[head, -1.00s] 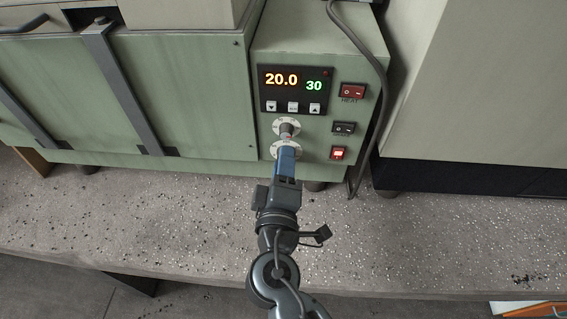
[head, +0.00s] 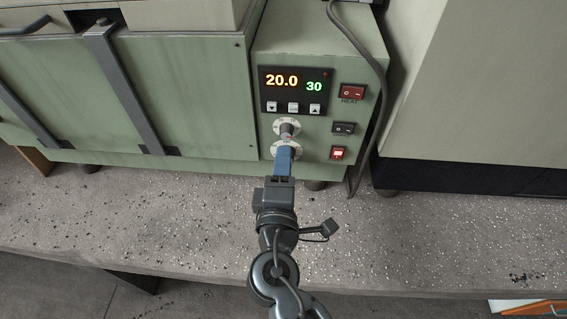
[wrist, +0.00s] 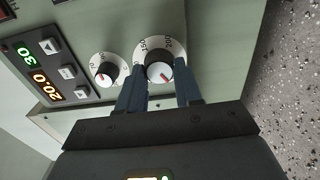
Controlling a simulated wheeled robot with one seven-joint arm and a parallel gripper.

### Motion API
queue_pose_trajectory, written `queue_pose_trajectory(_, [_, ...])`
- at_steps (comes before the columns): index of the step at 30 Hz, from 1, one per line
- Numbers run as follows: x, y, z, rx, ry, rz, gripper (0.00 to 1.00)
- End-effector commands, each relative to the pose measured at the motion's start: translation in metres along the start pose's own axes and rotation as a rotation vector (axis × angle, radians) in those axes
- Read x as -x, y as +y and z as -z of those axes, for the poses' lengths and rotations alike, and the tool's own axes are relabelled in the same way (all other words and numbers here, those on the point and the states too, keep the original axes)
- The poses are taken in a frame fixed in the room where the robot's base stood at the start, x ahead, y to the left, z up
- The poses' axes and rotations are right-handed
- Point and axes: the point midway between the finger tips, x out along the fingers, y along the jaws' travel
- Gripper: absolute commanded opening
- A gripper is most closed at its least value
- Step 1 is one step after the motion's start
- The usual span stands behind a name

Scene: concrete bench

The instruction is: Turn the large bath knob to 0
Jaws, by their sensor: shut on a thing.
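The large bath knob (wrist: 158,52) is the bigger of two dials on the green control panel, with a white scale ring whose visible figures include 150 and 200. A red pointer mark shows on its pale cap, between my fingers. My gripper (wrist: 160,75) is shut on this knob, one blue finger on either side. In the head view my gripper (head: 284,156) hides most of the knob; only part of its scale plate (head: 275,150) shows. Figures behind the fingers, including any 0, are hidden.
A smaller knob (head: 287,129) sits just above the gripped one. The display (head: 293,88) reads 20.0 and 30. Switches (head: 343,128) line the panel's right side, with a cable (head: 382,75) beyond. The speckled bench (head: 190,220) is clear in front.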

Motion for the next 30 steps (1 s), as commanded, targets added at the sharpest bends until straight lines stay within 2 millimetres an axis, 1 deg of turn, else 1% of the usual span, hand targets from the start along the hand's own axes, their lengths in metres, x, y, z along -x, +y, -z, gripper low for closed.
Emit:
queue_pose_trajectory(2, [0.001,-0.001,0.001,0.002,0.002,0.002,0.04])
queue_pose_trajectory(3, [0.001,-0.001,0.001,0.001,0.002,0.002,0.37])
queue_pose_trajectory(10, [0.000,-0.001,0.000,0.000,0.001,0.001,0.59])
queue_pose_trajectory(17, [0.001,-0.001,0.000,0.000,0.001,0.001,0.60])
queue_pose_trajectory(20, [0.006,-0.002,0.000,0.000,0.001,0.002,0.60])
queue_pose_trajectory(23, [0.018,-0.003,0.000,-0.001,0.001,0.002,0.60])
queue_pose_trajectory(30, [0.058,-0.003,0.001,-0.001,0.002,0.002,0.60])
